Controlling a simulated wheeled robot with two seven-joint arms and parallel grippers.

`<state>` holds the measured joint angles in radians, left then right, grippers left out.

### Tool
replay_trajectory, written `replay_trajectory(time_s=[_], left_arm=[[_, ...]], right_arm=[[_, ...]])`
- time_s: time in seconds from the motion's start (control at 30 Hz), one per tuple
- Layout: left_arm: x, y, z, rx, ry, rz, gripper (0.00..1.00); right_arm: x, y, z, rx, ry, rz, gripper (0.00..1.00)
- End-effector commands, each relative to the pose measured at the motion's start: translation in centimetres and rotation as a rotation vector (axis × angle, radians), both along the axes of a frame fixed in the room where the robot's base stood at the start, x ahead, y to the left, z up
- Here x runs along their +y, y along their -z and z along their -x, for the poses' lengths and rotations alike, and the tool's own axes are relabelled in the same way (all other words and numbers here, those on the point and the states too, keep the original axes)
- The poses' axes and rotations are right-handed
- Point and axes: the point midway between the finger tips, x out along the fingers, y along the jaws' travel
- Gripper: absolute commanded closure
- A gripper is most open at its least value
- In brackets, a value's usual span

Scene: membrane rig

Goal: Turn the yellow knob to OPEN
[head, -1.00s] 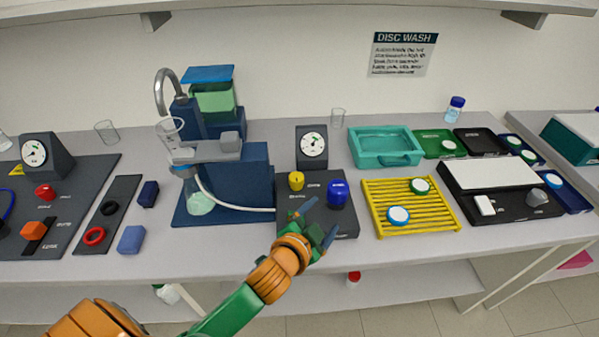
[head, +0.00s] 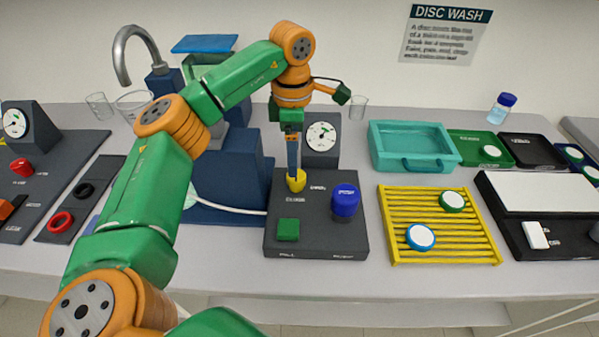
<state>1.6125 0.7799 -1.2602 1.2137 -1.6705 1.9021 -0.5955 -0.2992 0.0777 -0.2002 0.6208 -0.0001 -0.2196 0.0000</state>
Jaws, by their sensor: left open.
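The yellow knob (head: 297,182) stands at the back left of a dark control panel (head: 330,240), beside a larger blue knob (head: 345,201). My left gripper (head: 294,172) points straight down at the yellow knob from above, with its fingertips at the knob's top. It is open; only one finger shows clearly, so I cannot tell whether the fingers straddle or touch the knob. Small lettering near the knob is too blurred to read for its setting. My right gripper is not in view.
A green block (head: 289,229) sits at the panel's front left. A yellow rack (head: 440,250) with two discs and a teal basin (head: 410,147) are to the right. The blue pump stand (head: 228,175) is close on the left, partly behind my arm.

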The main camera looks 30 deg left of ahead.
Motion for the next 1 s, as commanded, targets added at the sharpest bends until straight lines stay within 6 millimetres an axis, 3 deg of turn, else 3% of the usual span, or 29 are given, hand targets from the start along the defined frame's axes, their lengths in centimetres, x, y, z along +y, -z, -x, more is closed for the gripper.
replay_trajectory(time_s=[0.3,0.57,0.67,0.9,1.0], left_arm=[[-0.1,5.3,0.1,0.004,0.003,0.003,0.17],[-0.2,6.0,0.0,-0.001,0.004,0.005,0.17],[-0.2,6.0,0.0,0.0,0.004,0.006,0.38],[-0.3,6.0,0.0,0.0,0.004,0.006,1.0],[-0.3,6.0,0.0,0.0,0.002,0.006,1.0]], right_arm=[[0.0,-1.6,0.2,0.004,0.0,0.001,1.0],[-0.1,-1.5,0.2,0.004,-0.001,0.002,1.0],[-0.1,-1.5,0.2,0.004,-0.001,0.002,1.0],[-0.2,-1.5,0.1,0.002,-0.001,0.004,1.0],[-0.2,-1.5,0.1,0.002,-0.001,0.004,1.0]])
